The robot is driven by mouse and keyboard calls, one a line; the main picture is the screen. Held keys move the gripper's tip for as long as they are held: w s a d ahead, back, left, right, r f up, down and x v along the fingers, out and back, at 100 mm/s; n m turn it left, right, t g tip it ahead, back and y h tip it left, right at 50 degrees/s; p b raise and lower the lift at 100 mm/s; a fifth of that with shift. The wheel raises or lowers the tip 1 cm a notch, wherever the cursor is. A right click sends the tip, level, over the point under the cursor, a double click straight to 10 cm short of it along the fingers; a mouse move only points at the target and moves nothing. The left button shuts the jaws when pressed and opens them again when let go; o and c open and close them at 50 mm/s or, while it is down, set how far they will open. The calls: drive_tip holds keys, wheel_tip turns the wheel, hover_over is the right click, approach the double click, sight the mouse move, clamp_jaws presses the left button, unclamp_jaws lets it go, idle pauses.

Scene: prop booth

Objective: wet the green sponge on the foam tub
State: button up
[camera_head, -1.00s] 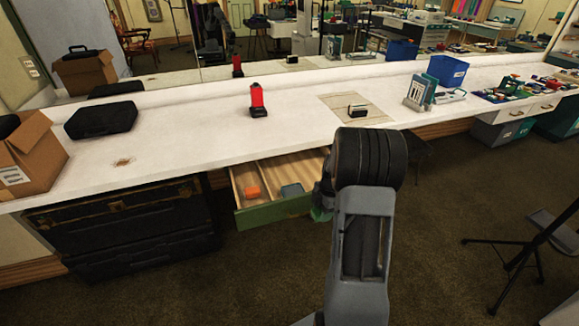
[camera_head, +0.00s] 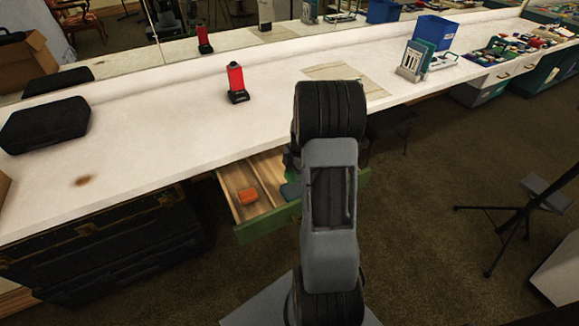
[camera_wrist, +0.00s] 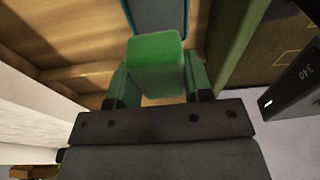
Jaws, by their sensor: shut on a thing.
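The green sponge (camera_wrist: 155,62) is a green block in the wrist view. My gripper (camera_wrist: 156,82) is shut on it, with a finger at each side. It is held over the open drawer. A grey-blue piece with a bright blue rim (camera_wrist: 160,14) lies in the drawer just beyond the sponge; I cannot tell if it is the foam tub. It shows in part in the head view (camera_head: 290,191). In the head view my arm hides most of my gripper and the sponge.
The open drawer (camera_head: 268,228) has a green front and wooden dividers, with an orange block (camera_head: 248,196) in its left compartment. Above it, the white counter (camera_head: 170,130) holds a red bottle (camera_head: 236,82), a black case (camera_head: 45,124) and a blue bin (camera_head: 437,38).

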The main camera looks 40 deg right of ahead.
sight(294, 190)
drive_tip(key=shift+f+b, duration=1.8)
drive_tip(key=shift+f, duration=1.2)
drive_tip(key=shift+f+b, duration=0.55)
drive_tip(key=shift+b, duration=0.1)
drive_tip(key=shift+r, duration=0.1)
idle(0.3)
drive_tip(key=shift+r+p, duration=2.2)
drive_tip(key=shift+r, duration=1.3)
